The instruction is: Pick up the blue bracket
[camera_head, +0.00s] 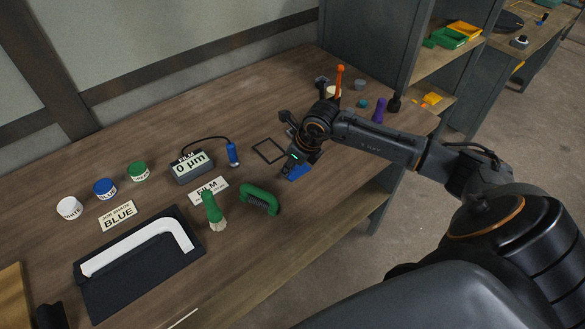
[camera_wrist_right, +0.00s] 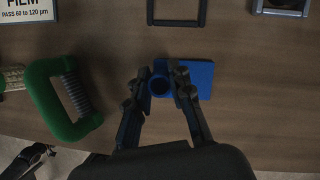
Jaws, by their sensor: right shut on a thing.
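The blue bracket (camera_head: 299,171) is at the right part of the wooden bench, just under my right gripper (camera_head: 291,167). In the right wrist view the bracket (camera_wrist_right: 198,76) shows as a flat blue plate with a round, ring-like blue part at its left. The fingers of my right gripper (camera_wrist_right: 161,86) are closed on either side of that round part. I cannot tell whether the plate touches the bench. My left gripper is not in view.
A dark square frame (camera_head: 268,151) lies behind. A gauge (camera_head: 191,166), paint pots (camera_head: 105,188) and a black tray (camera_head: 128,287) holding a white piece are farther left.

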